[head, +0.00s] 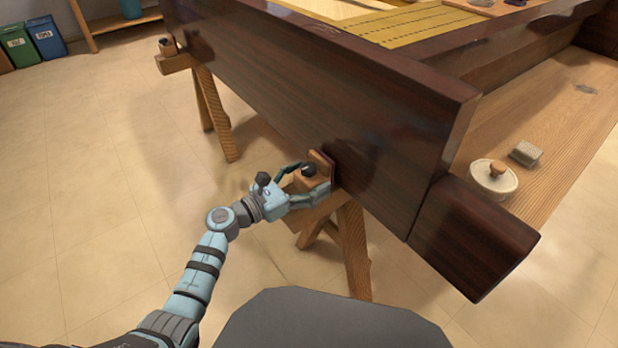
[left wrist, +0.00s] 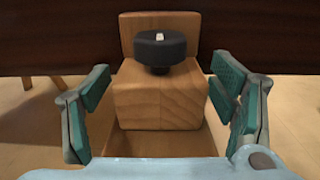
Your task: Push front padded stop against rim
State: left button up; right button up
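The front padded stop (head: 321,162) is a wooden block with an upright back plate and a black knob, on the near trestle beside the dark piano rim (head: 300,90). In the left wrist view the stop (left wrist: 155,100) is centred, with its back plate in front of the dark rim (left wrist: 60,45). A thin dark pad shows between plate and rim in the head view; whether it touches the rim I cannot tell. My left gripper (head: 308,184) is open, its fingers on either side of the block. In the left wrist view the gripper (left wrist: 168,105) shows gaps to the block. My right gripper is not in view.
The near trestle (head: 352,250) stands under the rim. A far trestle (head: 211,110) carries a similar wooden stop (head: 168,47). A round lidded pot (head: 489,183) and a small grey block (head: 525,153) rest on the wooden surface at right. The floor at left is clear.

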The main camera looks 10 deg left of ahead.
pick_arm(q)
jog(key=v, duration=1.2)
